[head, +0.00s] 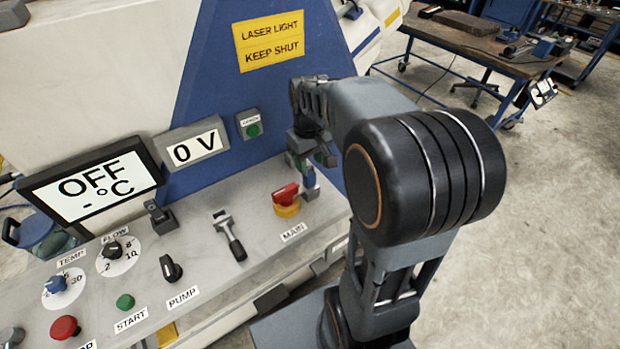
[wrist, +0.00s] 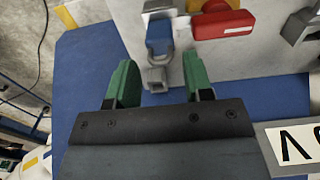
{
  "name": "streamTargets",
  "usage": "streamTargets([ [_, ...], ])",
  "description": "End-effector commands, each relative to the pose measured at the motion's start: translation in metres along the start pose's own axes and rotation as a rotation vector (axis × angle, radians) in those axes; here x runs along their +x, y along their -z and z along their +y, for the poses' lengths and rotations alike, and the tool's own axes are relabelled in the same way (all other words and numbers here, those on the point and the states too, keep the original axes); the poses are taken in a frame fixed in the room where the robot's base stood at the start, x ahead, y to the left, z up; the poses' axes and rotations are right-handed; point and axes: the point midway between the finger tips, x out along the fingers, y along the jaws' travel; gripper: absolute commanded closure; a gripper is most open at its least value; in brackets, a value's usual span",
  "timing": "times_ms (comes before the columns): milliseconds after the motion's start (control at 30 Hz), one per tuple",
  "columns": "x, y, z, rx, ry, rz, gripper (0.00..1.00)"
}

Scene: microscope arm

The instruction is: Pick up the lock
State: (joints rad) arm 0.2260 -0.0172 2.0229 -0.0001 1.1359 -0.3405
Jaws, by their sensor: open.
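A small blue block with grey metal parts, which looks like the lock (wrist: 160,36), is in the upper middle of the wrist view. It is beside the red handle of the main switch (wrist: 224,24). In the head view the blue lock (head: 309,178) shows partly, just below my gripper (head: 312,158) and right of the red and yellow main switch (head: 287,199). My gripper (wrist: 158,76) is open, its green fingers apart with nothing held between them. The lock is beyond the fingertips, roughly in line with the gap. Contact is not visible.
The grey panel (head: 196,262) carries a lever (head: 229,236), knobs and buttons. A blue wall with a yellow laser sign (head: 268,41) and a 0 V display (head: 196,148) rise behind. A workbench (head: 470,40) stands far right; the floor between is mostly clear.

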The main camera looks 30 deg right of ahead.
Motion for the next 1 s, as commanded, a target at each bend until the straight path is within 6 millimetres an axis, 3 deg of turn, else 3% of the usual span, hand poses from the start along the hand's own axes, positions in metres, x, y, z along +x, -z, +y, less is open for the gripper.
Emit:
streamTargets([
  [400, 0.046, 0.001, 0.0, 0.001, 0.001, -0.002, 0.53],
  [733, 0.053, 0.001, 0.0, 0.001, 0.0, 0.0, 0.53],
  [1000, 0.052, 0.001, 0.0, 0.001, 0.0, 0.0, 0.77],
])
